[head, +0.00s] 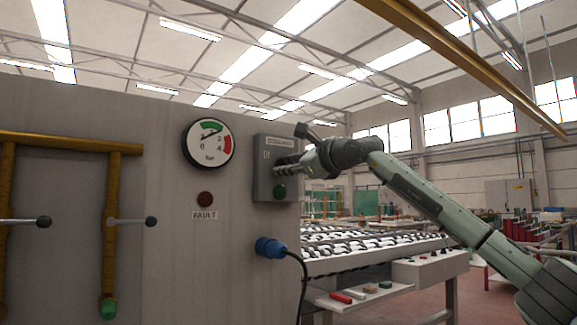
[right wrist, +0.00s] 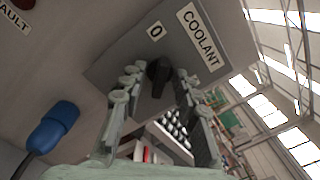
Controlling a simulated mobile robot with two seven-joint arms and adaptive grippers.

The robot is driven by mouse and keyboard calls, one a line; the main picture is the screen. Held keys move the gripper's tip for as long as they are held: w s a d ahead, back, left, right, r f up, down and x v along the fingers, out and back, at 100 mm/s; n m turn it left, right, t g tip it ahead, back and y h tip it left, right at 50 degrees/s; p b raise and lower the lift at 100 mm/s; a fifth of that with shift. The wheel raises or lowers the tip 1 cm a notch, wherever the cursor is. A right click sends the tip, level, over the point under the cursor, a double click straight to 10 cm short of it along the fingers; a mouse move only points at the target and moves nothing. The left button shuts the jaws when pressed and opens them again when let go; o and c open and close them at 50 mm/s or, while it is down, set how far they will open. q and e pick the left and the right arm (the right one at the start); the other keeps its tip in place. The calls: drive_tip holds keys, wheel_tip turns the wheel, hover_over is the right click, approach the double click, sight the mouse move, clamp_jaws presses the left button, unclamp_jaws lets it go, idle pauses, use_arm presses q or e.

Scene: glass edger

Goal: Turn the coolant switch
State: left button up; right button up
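The grey coolant box (head: 262,143) is on the right end of the grey machine panel, with a "COOLANT" label. In the right wrist view, the black coolant switch (right wrist: 159,72) stands out from the box face below a "0" mark. My right gripper (head: 281,165) is at the box front, its fingers pointing at the panel. In the right wrist view, its two fingers are apart on either side of the switch, with a visible gap on each side. In the head view the fingers hide the switch. My left gripper is not in view.
A pressure gauge (head: 209,143), a red fault lamp (head: 205,199) and a blue plug (head: 270,247) with a black cable are close by. Yellow pipes (head: 110,220) with levers are at left. A roller table (head: 370,250) stands behind.

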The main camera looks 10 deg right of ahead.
drive_tip(key=v, duration=1.2)
drive_tip(key=shift+f, duration=0.15)
idle(0.3)
